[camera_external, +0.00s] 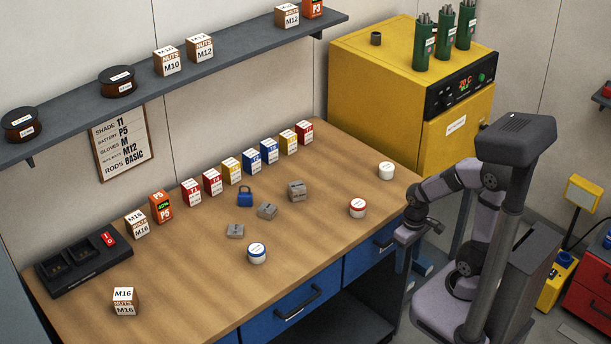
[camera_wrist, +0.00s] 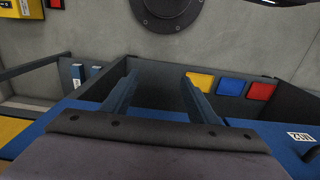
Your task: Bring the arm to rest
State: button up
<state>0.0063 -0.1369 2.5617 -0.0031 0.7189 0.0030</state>
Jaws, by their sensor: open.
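My gripper (camera_external: 401,262) hangs just off the right end of the wooden workbench (camera_external: 330,262), beside its front edge, with the arm folded back toward its base. In the wrist view my gripper (camera_wrist: 157,82) shows two dark fingers standing well apart. Nothing is between them, so it is open and empty. The finger tips are small and partly lost against the blue drawer fronts in the outside view.
A yellow oven (camera_external: 385,75) stands behind. In the wrist view, yellow, blue and red patches (camera_wrist: 230,87) line a dark recess.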

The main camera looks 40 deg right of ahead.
notch_tip(320, 180, up, 14)
jog(key=p, duration=1.3)
notch_tip(320, 180, down, 2)
jog(key=b, duration=0.2)
jog(key=shift+a+f+b, duration=0.1)
jog(key=shift+f+b, duration=0.1)
jog(key=shift+b, duration=0.1)
dwell(5.5)
